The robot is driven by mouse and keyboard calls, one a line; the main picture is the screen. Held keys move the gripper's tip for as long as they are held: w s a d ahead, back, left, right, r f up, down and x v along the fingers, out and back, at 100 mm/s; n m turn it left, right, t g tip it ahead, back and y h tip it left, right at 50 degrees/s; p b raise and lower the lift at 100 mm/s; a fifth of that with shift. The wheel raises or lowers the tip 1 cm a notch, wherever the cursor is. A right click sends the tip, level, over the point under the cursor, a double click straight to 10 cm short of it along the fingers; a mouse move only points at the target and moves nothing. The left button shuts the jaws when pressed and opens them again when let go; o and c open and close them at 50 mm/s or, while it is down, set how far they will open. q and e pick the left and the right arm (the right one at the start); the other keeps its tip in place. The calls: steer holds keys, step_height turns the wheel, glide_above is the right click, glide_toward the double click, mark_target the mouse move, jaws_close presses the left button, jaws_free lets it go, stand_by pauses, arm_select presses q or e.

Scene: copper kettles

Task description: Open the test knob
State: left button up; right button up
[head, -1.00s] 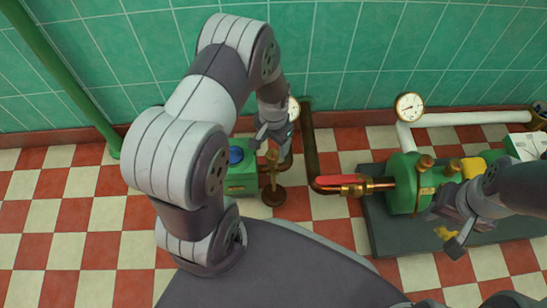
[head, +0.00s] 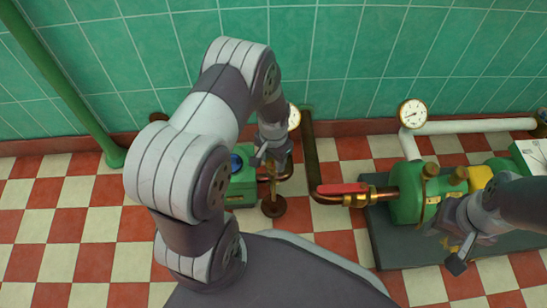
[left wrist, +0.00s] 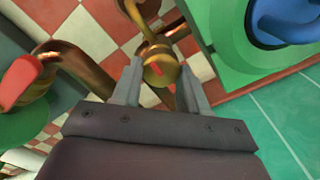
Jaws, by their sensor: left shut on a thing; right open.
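The test knob (left wrist: 161,72) is a small brass knob with a red mark, seen in the left wrist view on a brass fitting. My left gripper (left wrist: 160,88) is shut on it, one finger on each side. In the head view my left gripper (head: 268,155) is small and partly hides the knob, beside a green box (head: 240,190) and above a round brass foot (head: 273,207). My right gripper (head: 452,250) is open and empty, in front of the green pump body (head: 407,195).
A red-handled lever (head: 342,188) sits on the copper pipe right of my left gripper. A white-faced gauge (head: 412,113) stands on a white pipe. A blue round part (left wrist: 285,20) lies close to the left gripper. Bare checkered floor (head: 70,220) spreads at left.

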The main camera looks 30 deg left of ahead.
arm_select(q)
steer(key=shift+r+n+p, duration=0.2)
steer(key=shift+n+p, duration=0.1)
steer(key=shift+p, duration=0.2)
steer(key=n+p, duration=0.6)
steer(key=shift+a+p, duration=0.1)
steer(key=shift+p, duration=0.2)
steer(key=shift+n+p, duration=0.7)
steer(key=shift+n, duration=0.1)
steer(key=n+p, duration=0.1)
steer(key=n, duration=0.1)
steer(key=n+p, duration=0.2)
steer(key=shift+s+a+n, duration=0.15)
steer(key=shift+n, duration=0.15)
steer(key=n+p, duration=0.2)
steer(key=n, duration=0.2)
steer(key=shift+f+n, duration=0.15)
steer(key=shift+n, duration=0.25)
steer(key=o, duration=1.1)
steer(key=shift+c, duration=0.2)
